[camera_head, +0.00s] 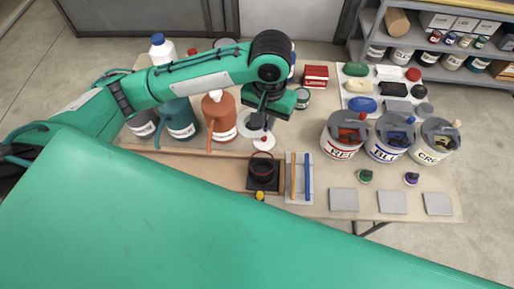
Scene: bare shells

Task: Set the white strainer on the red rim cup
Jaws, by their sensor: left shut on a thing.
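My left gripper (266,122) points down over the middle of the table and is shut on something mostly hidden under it. A small white round piece with a reddish spot, which looks like the white strainer (264,143), shows right below the fingertips. The red rim cup (262,178) is dark with a red ring at its top and stands on a dark square base, just in front of the white piece. From this angle I see the white piece apart from the cup's rim. My right gripper is not in view.
Orange (219,118) and teal (181,122) jugs stand to the left. A grey tray (299,196) with orange and blue sticks is right of the cup. Labelled buckets (343,148) stand further right. My green arm link covers the foreground.

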